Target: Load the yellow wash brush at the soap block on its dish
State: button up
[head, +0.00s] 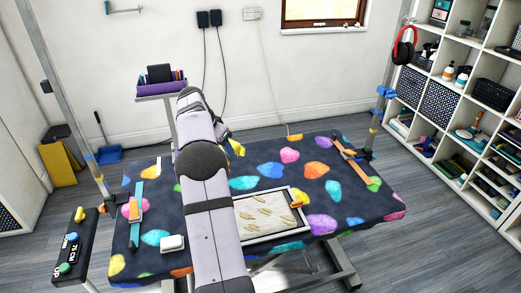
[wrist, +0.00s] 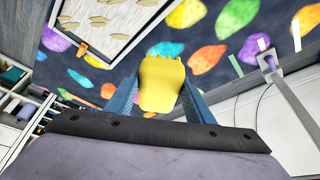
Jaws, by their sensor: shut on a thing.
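My gripper (wrist: 160,92) is shut on the yellow wash brush (wrist: 162,82), which sits between its two blue fingers in the wrist view. In the head view a yellow bit of the brush (head: 237,148) shows past my arm, near the back edge of the patterned table. Most of my gripper is hidden behind the arm there. A pale block (head: 172,242), which looks like the soap on its dish, lies at the table's front, left of my arm. The brush is well apart from it. The dish is hard to make out.
The table (head: 330,220) has a colourful spotted cover. A framed tray (head: 262,237) with bone-like shapes lies right of my arm, an orange item (head: 296,204) on its edge. Straps lie at both sides. A side stand (head: 75,250) is at left; a purple caddy (head: 162,87) stands behind.

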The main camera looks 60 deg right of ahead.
jog(key=w+a+n+t+p, duration=0.1)
jog(key=w+a+n+p, duration=0.3)
jog(key=a, duration=0.8)
jog(key=w+a+n+t, duration=0.1)
jog(key=w+a, duration=0.5)
jog(key=a, duration=0.6)
jog(key=s+a+f+m+g, duration=0.1)
jog(key=s+a+f+m, duration=0.2)
jog(key=f, duration=0.6)
jog(key=s+a, duration=0.1)
jog(key=s, duration=0.1)
jog(key=shift+s+a+m+g, duration=0.3)
jog(key=shift+s+a+m, duration=0.05)
jog(key=shift+s+m, duration=0.05)
jog(key=shift+f, duration=0.2)
jog(key=shift+f+b, duration=1.1)
jog(key=shift+f, duration=1.7)
